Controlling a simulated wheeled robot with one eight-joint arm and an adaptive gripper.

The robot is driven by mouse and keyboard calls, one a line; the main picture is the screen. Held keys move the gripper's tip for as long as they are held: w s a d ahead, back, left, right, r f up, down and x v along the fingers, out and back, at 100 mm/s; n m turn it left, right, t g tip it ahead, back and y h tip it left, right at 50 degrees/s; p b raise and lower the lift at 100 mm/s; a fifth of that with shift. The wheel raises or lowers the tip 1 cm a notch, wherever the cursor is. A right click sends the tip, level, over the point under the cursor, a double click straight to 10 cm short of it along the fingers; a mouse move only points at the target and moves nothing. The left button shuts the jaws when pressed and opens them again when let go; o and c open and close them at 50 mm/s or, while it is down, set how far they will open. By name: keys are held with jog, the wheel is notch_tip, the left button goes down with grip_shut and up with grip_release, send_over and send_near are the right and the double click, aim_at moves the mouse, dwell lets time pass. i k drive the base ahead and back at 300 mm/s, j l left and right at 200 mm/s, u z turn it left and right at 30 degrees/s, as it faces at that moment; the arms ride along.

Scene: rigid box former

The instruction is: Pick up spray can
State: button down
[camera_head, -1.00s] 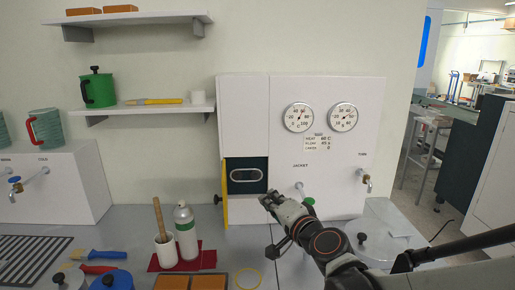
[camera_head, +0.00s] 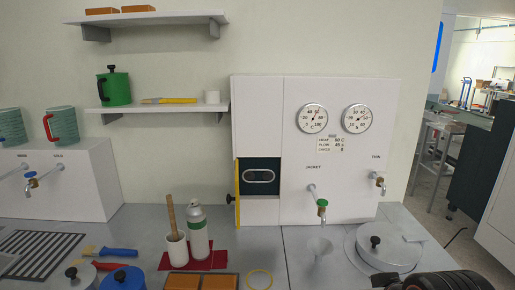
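The spray can (camera_head: 197,232) is silver-white with a green band. It stands upright on a red cloth (camera_head: 220,258) on the grey counter, just right of a white cup (camera_head: 177,250) holding a wooden-handled tool. Nothing is touching the can from my side. Only a dark part of my arm shows at the bottom right edge, well right of the can. My gripper is out of view.
Orange-brown blocks (camera_head: 219,282) and a yellow ring (camera_head: 259,279) lie in front of the cloth.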

aim_at(195, 215)
jog(key=j, duration=1.35)
